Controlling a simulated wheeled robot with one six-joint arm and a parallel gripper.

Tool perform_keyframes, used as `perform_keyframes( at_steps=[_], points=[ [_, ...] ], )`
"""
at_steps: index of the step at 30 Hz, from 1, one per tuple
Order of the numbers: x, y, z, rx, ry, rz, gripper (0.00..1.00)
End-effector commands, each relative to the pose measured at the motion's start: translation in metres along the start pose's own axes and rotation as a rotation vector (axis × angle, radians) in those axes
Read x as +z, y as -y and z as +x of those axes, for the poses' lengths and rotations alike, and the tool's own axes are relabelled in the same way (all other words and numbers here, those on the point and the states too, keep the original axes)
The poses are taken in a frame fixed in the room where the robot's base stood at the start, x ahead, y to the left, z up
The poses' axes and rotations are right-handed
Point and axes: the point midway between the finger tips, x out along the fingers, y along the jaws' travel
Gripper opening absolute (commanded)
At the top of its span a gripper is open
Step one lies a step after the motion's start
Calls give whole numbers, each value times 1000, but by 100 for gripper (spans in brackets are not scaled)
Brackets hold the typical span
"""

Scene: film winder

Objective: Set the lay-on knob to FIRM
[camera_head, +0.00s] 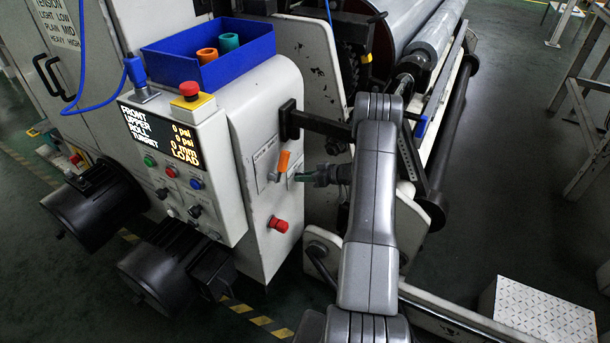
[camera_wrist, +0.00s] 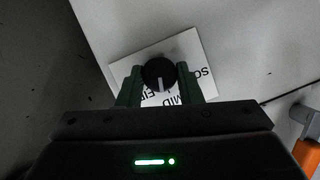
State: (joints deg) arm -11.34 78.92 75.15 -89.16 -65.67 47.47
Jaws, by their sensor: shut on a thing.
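The lay-on knob (camera_wrist: 158,70) is a round black knob with a white pointer line, on a white plate (camera_wrist: 124,68) on the machine's grey side panel. The pointer faces down in the wrist view, towards the area of the MID and FI lettering; I cannot tell exactly which mark it meets. The lettering is partly hidden by my gripper. My gripper (camera_wrist: 159,86) has one green finger on each side of the knob and is shut on it. In the head view my gripper (camera_head: 304,179) reaches the panel from the right, and the knob is hidden there.
An orange-handled lever (camera_head: 283,161) sits close beside the knob; it also shows at lower right in the wrist view (camera_wrist: 303,146). A red button (camera_head: 278,224) is below. A black bracket (camera_head: 318,124) juts out above my gripper. A blue bin (camera_head: 207,57) stands on top.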

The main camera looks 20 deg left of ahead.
Motion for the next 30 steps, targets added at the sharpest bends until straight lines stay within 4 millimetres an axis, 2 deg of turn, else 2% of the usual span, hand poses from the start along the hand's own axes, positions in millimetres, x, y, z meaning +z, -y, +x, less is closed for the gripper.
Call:
perform_keyframes(
  at_steps=[18,30],
  points=[
    [4,-5,1,-215,-1,519,9],
    [4,-6,1,-294,-2,712,9]
  ],
)
